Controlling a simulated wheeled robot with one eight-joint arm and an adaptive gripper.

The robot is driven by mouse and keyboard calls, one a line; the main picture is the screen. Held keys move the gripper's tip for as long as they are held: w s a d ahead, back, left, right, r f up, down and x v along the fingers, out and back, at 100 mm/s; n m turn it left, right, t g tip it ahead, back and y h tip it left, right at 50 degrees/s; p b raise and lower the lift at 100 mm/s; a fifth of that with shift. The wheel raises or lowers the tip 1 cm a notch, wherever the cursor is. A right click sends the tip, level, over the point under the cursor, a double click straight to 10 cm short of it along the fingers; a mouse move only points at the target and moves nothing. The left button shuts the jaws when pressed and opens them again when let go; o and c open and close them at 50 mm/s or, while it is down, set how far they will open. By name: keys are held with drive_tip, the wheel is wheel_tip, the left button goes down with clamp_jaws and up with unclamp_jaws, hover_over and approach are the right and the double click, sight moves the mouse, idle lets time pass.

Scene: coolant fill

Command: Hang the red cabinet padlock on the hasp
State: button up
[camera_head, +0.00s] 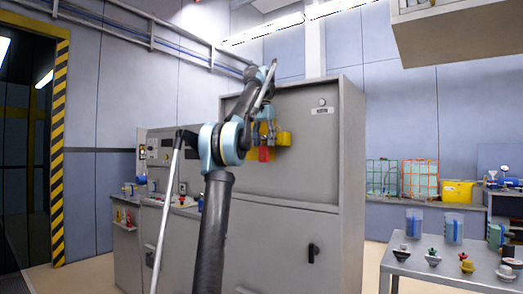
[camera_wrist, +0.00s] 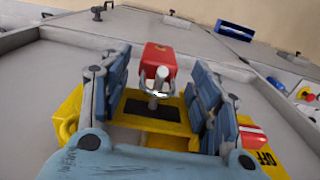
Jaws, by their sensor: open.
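The red padlock (camera_wrist: 160,58) shows between and just beyond my fingertips in the wrist view, and low beside my gripper in the head view (camera_head: 263,154). Its shackle appears to loop around a pale metal post of the hasp (camera_wrist: 161,78), in front of a yellow plate (camera_wrist: 150,108) with a dark slot. My gripper (camera_wrist: 158,72) is open, with one blue-grey finger on each side and visible gaps to the padlock. In the head view my gripper (camera_head: 266,128) is at the grey cabinet's front (camera_head: 300,155). Exact shackle seating is unclear.
A yellow part marked OFF (camera_wrist: 262,157), with a red and white piece, lies close to the right finger. A dark handle (camera_head: 313,252) is lower on the cabinet. A grey table (camera_head: 455,265) with jugs and several caps stands at right.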

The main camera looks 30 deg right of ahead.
drive_tip(key=shift+r, duration=1.5)
